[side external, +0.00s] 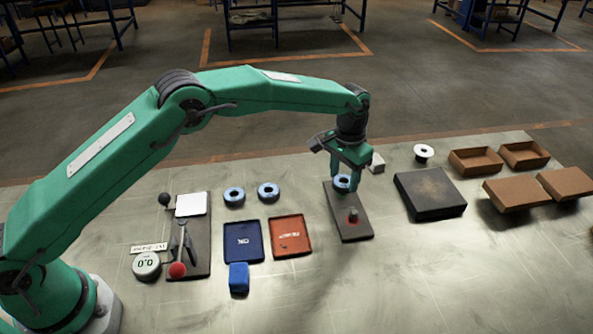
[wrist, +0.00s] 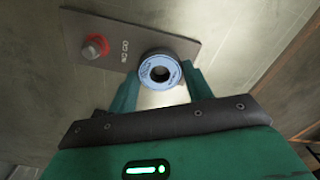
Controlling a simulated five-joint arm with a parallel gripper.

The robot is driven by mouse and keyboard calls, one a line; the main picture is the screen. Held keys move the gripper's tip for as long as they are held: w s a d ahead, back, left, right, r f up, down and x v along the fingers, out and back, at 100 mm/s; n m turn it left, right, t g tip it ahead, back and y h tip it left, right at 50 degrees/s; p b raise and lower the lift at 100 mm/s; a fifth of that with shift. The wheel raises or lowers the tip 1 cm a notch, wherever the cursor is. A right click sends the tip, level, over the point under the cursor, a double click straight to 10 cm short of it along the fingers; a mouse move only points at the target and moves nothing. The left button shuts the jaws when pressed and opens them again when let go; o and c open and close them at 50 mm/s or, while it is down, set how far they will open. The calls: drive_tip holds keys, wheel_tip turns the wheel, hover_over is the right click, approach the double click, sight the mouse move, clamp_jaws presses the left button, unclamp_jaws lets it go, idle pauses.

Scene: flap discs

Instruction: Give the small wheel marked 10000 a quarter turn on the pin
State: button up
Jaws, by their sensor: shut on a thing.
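My gripper (side external: 346,183) is shut on a small light-blue wheel (side external: 342,181) with a dark centre hole. The wheel is over the far end of a dark plate (side external: 347,230); whether a pin passes through it, I cannot tell. In the wrist view, the wheel (wrist: 148,72) sits between the green fingers (wrist: 160,80); its print is too small to read. A pin (side external: 353,215) stands bare at the plate's near end. In the wrist view, this pin (wrist: 95,46) has a red ring around it, and white lettering lies between it and the wheel.
Two similar blue wheels (side external: 234,195) (side external: 268,192) lie left of the plate. A blue tray (side external: 243,255), red tray (side external: 291,250) and blue block (side external: 239,278) are nearer. A black block (side external: 430,193), white spool (side external: 424,152) and several cardboard boxes (side external: 476,160) stand to the right.

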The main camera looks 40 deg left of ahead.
drive_tip(key=m, duration=0.4)
drive_tip(key=shift+c, duration=0.4)
drive_tip(key=m, duration=0.4)
drive_tip(key=shift+m, duration=1.8)
drive_tip(key=shift+m, duration=2.8)
drive_tip(key=o, duration=1)
drive_tip(key=shift+o, duration=0.2)
